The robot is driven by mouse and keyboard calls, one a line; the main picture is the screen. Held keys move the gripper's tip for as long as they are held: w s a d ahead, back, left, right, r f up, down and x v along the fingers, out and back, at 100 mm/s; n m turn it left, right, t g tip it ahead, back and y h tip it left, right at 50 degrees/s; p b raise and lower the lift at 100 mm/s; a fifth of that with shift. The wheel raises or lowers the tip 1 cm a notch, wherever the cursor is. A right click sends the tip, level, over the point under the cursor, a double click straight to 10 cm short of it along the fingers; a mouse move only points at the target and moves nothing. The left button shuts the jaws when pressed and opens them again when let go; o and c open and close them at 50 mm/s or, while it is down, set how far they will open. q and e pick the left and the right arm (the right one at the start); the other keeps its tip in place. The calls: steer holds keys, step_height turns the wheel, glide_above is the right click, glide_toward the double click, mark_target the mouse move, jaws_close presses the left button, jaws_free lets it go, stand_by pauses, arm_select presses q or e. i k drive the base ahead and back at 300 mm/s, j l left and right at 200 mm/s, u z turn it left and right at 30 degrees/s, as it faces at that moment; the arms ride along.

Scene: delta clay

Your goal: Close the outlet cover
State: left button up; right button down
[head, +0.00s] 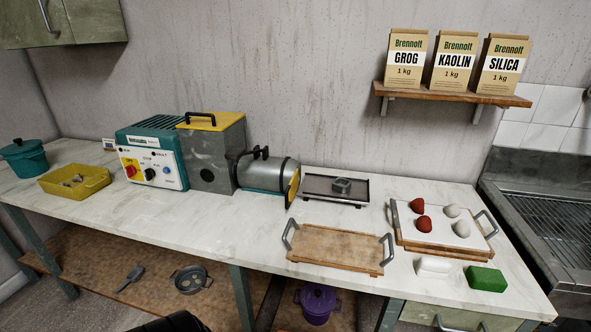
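The clay machine stands at the back of the worktop. It has a teal-and-white control box (152,157), a grey hopper (212,157) with a yellow lid (211,121), and a grey barrel (262,173) pointing right. A yellow piece that looks like the outlet cover (293,187) shows edge-on at the barrel's right end. From this angle I cannot tell whether it sits flush or stands ajar. A black handle (254,153) sticks up by the barrel. Neither of my grippers is in view.
Right of the outlet lies a dark tray (320,198) with a grey block (342,186). A wooden tray (336,250) stands in front. A white board (442,235) holds red and pale lumps. A yellow bin (52,184) is at left. The worktop before the machine is clear.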

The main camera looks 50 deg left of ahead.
mark_target(290, 193)
steer(key=u, duration=1.6)
